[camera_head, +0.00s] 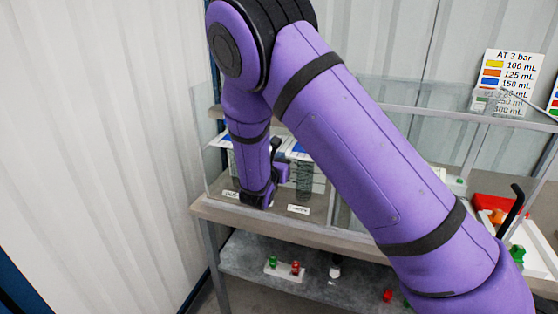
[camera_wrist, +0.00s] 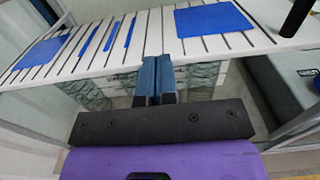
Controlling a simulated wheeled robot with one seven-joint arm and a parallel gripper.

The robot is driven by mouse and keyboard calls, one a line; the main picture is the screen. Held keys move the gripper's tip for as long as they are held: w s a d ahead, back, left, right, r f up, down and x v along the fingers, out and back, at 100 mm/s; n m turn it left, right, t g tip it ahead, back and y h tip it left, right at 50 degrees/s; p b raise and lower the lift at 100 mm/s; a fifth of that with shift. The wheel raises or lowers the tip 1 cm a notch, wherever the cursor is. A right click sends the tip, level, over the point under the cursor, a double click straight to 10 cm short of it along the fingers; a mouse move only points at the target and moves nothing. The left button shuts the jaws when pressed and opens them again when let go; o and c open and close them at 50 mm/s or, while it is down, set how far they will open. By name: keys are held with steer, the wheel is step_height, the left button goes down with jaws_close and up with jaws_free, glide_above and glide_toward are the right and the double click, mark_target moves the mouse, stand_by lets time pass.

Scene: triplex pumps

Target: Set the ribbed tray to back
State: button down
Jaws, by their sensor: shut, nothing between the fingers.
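A white ribbed tray, with dark slots between its slats, spans the top of the wrist view (camera_wrist: 150,50). Blue flat pads and strips lie on it. My gripper (camera_wrist: 155,65) is shut and empty, its fingertips at the tray's near edge; I cannot tell whether they touch it. In the head view my arm reaches into a clear-walled case, and my gripper's fingertips cannot be made out there. A white piece with blue on it (camera_head: 298,150) shows behind the arm, mostly hidden; it seems to be part of the same tray.
Grey textured columns (camera_head: 304,178) stand below the white piece. The clear case's walls (camera_head: 200,120) and front rail surround my arm. A lower shelf (camera_head: 240,255) holds small green and red parts. A red tray (camera_head: 490,203) stands at right, near a black handle (camera_head: 512,205).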

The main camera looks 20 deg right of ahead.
steer(key=x, duration=1.2)
steer(key=shift+s+a, duration=0.1)
steer(key=shift+a, duration=0.05)
